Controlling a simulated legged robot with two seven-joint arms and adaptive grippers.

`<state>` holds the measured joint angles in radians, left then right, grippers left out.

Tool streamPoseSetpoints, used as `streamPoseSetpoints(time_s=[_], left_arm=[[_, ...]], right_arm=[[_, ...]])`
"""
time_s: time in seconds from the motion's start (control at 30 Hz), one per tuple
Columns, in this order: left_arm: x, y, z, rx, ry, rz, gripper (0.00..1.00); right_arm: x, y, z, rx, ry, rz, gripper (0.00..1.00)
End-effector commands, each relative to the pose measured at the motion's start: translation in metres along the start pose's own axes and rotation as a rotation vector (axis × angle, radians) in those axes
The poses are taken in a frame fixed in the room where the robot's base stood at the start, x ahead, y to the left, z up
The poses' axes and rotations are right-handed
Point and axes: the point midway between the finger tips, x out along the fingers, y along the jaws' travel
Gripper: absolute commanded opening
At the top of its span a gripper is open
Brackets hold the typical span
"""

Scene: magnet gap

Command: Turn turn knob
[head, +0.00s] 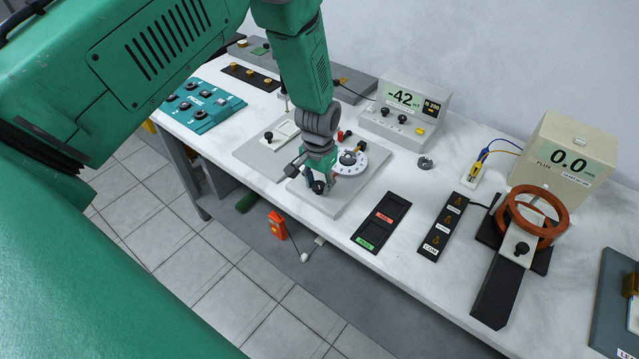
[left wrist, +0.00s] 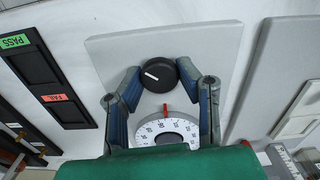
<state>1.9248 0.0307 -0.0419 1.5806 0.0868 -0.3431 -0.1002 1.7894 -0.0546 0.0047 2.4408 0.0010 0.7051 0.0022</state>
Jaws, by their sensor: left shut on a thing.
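The black turn knob (left wrist: 158,75) with a white pointer line sits on a light grey plate (left wrist: 218,45) in the left wrist view. Its pointer line points to the left and slightly up there. My left gripper (left wrist: 159,78) is shut on the knob, one blue-padded finger on each side. In the head view my left gripper (head: 318,181) reaches down from above to the knob (head: 318,187), which it partly hides. A white graduated dial (left wrist: 165,131) with a red mark lies beside the knob, partly covered by my gripper. My right gripper is not in view.
A meter reading -42 (head: 403,98) stands behind the plate. A FLUX meter reading 0.0 (head: 565,150) and an orange ring coil (head: 533,214) stand at the right. A black PASS/FAIL tray (head: 381,222) lies right of the plate. A teal probe box (head: 198,105) is at the left.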

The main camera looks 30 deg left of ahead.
Motion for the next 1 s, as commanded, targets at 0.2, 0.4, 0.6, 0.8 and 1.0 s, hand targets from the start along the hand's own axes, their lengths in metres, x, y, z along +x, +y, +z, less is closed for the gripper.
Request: streamPoseSetpoints(time_s=[0.2,0.4,0.6,0.8,1.0], left_arm=[[-0.0019,-0.0009,-0.0023,-0.124,0.006,-0.002,0.01],[-0.0021,-0.0007,-0.0024,-0.190,0.006,-0.001,0.01],[-0.0022,-0.0007,-0.0026,-0.213,0.007,-0.001,0.01],[-0.0024,-0.0007,-0.0028,-0.215,0.007,-0.001,0.01],[-0.0024,-0.0007,-0.0029,-0.215,0.008,-0.001,0.47]], right_arm=[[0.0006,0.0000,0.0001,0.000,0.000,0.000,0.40],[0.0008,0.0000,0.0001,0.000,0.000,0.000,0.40],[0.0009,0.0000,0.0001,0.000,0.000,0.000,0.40],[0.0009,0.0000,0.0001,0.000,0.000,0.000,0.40],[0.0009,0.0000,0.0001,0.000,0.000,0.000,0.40]])
